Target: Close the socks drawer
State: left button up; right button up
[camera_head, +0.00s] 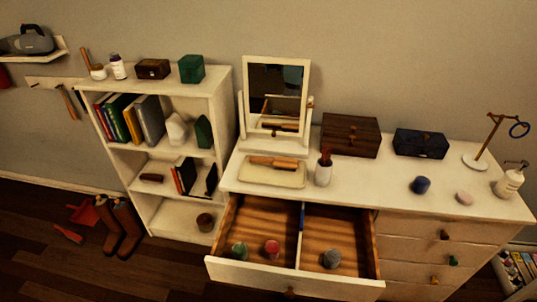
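The socks drawer (235,271) is the wide top-left drawer of the white dresser (390,212). It is pulled well out, and its wooden inside shows. A white divider splits it into two compartments. A green rolled item (239,251) and a red rolled item (272,248) lie in the left compartment. A grey rolled item (331,259) lies in the right compartment. A small knob (290,292) sits low on the drawer front. Neither of my grippers is in view.
A mirror (275,95), a tray with a brush (273,172), a cup (323,170), two boxes and a stand (475,160) are on the dresser top. A white bookshelf (160,165) stands at left. Brown boots (118,224) and a red dustpan (84,212) are on the floor.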

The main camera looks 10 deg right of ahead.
aim_at(253, 220)
jog(key=i+j, duration=0.1)
jog(key=j, duration=0.2)
jog(key=i+j, duration=0.1)
jog(key=j, duration=0.15)
jog(key=z, duration=0.4)
jog(key=j+z, duration=0.15)
jog(key=z, duration=0.65)
jog(key=j+z, duration=0.15)
jog(key=z, duration=0.25)
